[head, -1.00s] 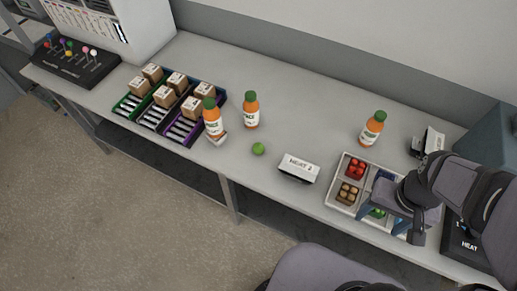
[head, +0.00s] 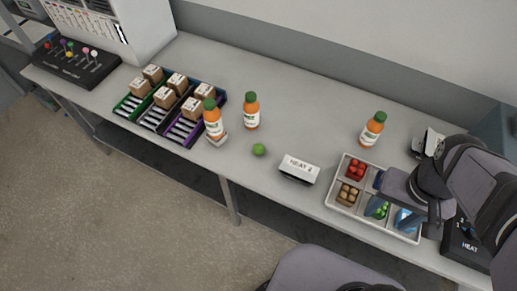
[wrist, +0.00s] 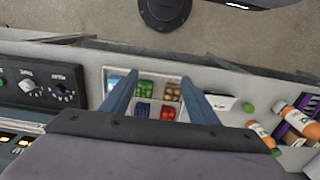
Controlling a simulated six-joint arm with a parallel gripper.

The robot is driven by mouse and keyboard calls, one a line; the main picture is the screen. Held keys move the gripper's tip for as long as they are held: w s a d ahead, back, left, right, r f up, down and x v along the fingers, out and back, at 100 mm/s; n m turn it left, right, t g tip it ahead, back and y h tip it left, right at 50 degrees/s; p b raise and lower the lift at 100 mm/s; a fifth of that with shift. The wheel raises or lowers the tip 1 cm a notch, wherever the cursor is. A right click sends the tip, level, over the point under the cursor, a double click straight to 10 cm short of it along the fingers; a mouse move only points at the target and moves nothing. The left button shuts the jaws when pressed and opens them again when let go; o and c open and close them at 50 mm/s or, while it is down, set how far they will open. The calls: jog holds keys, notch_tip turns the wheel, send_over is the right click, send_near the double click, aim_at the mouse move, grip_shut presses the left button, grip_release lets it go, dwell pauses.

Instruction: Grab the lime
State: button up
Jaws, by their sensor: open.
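The lime (head: 259,150) is a small green ball lying alone on the grey table, left of the white HEAT box. It also shows in the wrist view (wrist: 248,107), right of my fingers. Several more green round items (head: 382,211) lie in a compartment of the white divided tray (head: 333,198). My gripper (head: 386,209) is over that tray, well to the right of the lone lime. In the wrist view its two blue fingers (wrist: 160,97) stand wide apart with the tray showing between them. It is open and empty.
The white HEAT box (head: 299,168) stands between the lime and the tray. Orange bottles (head: 251,111) and (head: 213,120) stand behind and left of the lime; another bottle (head: 373,129) stands behind the tray. Bins with boxes (head: 172,106) are at left. A dark HEAT panel (head: 466,244) is at right.

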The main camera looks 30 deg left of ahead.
jog(key=w+a+f+n+h+b, duration=0.25)
jog(key=w+a+n+b, duration=0.35)
jog(key=n, duration=0.4)
notch_tip(320, 180, up, 2)
jog(key=r+n+t+b, duration=0.1)
jog(key=n+t+b, duration=1.15)
jog(key=n, duration=1.15)
send_over(256, 150)
jog(key=s+a, duration=0.1)
jog(key=s, duration=0.4)
notch_tip(256, 150, down, 21)
jog(key=shift+f+p, duration=0.2)
jog(key=shift+p, duration=0.3)
jog(key=shift+f, duration=0.3)
jog(key=shift+p+x, duration=0.75)
jog(key=shift+x, duration=0.7)
jog(key=shift+p+x, duration=0.85)
jog(key=shift+x, duration=1.3)
jog(key=shift+w+r, duration=0.1)
jog(key=shift+c, duration=0.3)
jog(key=c, duration=1.1)
